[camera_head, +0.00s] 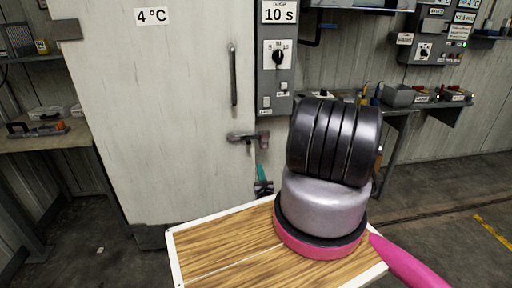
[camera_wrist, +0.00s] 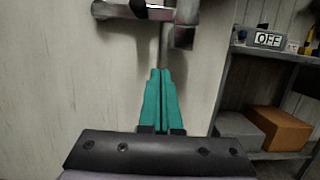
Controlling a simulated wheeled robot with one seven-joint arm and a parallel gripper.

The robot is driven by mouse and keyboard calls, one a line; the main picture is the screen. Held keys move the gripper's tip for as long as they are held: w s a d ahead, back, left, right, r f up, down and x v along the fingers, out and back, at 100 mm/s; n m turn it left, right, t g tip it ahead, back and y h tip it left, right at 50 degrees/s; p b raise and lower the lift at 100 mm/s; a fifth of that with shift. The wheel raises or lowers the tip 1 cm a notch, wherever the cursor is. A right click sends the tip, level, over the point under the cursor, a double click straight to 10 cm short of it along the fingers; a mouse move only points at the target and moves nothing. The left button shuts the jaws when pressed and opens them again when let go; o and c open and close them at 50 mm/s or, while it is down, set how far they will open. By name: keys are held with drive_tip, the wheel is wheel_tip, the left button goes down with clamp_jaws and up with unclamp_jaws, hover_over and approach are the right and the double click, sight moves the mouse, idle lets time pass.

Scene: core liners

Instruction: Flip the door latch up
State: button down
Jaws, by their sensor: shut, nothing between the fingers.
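The door latch (camera_head: 248,137) is a grey metal bar lying roughly level across the right edge of the pale door (camera_head: 170,110). In the wrist view the latch (camera_wrist: 145,11) crosses the top of the picture, with a blocky piece hanging at its right end. My gripper (camera_head: 260,165) has teal fingers pointing up, just below the latch. In the wrist view my gripper (camera_wrist: 161,72) has its two fingers together and empty, with tips below the bar and left of the block. I cannot tell whether they touch the latch.
A vertical handle (camera_head: 233,76) is on the door above the latch. A grey control box (camera_head: 276,60) is to its right. A wooden-topped surface (camera_head: 225,250) fills the foreground. Shelves stand at the left and right; a brown box (camera_wrist: 278,128) shows in the wrist view.

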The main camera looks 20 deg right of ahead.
drive_tip(key=w+d+r, duration=0.2)
drive_tip(key=w+r, duration=0.4)
drive_tip(key=w, duration=0.3)
drive_tip(key=shift+w+d+r, duration=0.15)
drive_tip(key=shift+d+r, duration=0.15)
drive_tip(key=shift+d+r, duration=0.1)
idle(0.4)
